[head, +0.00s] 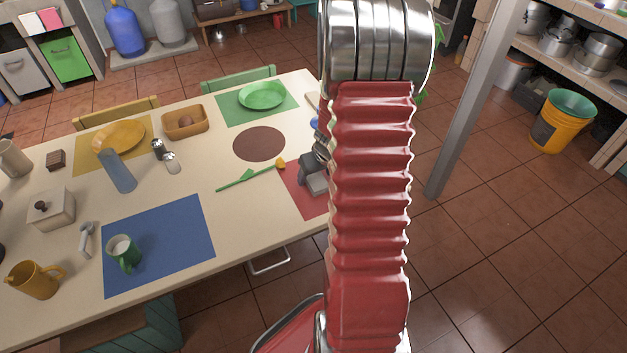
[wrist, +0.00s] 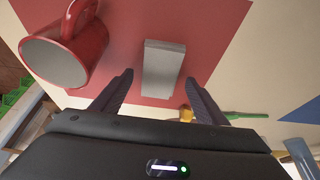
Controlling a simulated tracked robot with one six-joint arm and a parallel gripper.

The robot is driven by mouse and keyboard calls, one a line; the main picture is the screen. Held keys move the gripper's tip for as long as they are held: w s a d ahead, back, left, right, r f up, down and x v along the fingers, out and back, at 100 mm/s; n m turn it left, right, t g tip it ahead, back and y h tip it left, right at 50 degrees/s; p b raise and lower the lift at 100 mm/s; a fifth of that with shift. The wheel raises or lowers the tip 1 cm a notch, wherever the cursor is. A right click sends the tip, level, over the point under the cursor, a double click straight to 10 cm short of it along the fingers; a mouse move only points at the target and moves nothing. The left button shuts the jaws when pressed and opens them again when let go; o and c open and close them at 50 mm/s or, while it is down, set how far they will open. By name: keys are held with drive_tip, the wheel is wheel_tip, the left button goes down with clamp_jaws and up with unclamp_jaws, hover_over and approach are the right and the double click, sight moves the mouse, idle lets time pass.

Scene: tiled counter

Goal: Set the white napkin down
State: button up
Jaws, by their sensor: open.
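The white napkin (wrist: 163,68), a pale folded block, lies on the red mat (wrist: 215,30) in the wrist view. My gripper (wrist: 157,80) is open, with one dark finger on either side of the napkin's near end and gaps between. The napkin does not touch either finger that I can see. In the head view my gripper (head: 313,178) is low over the red mat (head: 302,198) at the table's right side, partly behind my arm. I cannot make out the napkin there.
A red mug (wrist: 66,45) stands close beside one finger. A yellow flower with a green stem (head: 248,178) lies left of my gripper. A brown round mat (head: 259,144), a green plate (head: 262,95) and a blue mat (head: 175,235) are on the table (head: 215,205).

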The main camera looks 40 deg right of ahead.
sight(316, 179)
drive_tip(key=shift+w+f, duration=0.2)
drive_tip(key=shift+f, duration=0.3)
drive_tip(key=shift+c, duration=0.4)
drive_tip(key=c, duration=1.2)
drive_tip(key=shift+o, duration=0.2)
drive_tip(key=shift+r, duration=0.1)
wheel_tip(316, 179, up, 10)
idle(0.3)
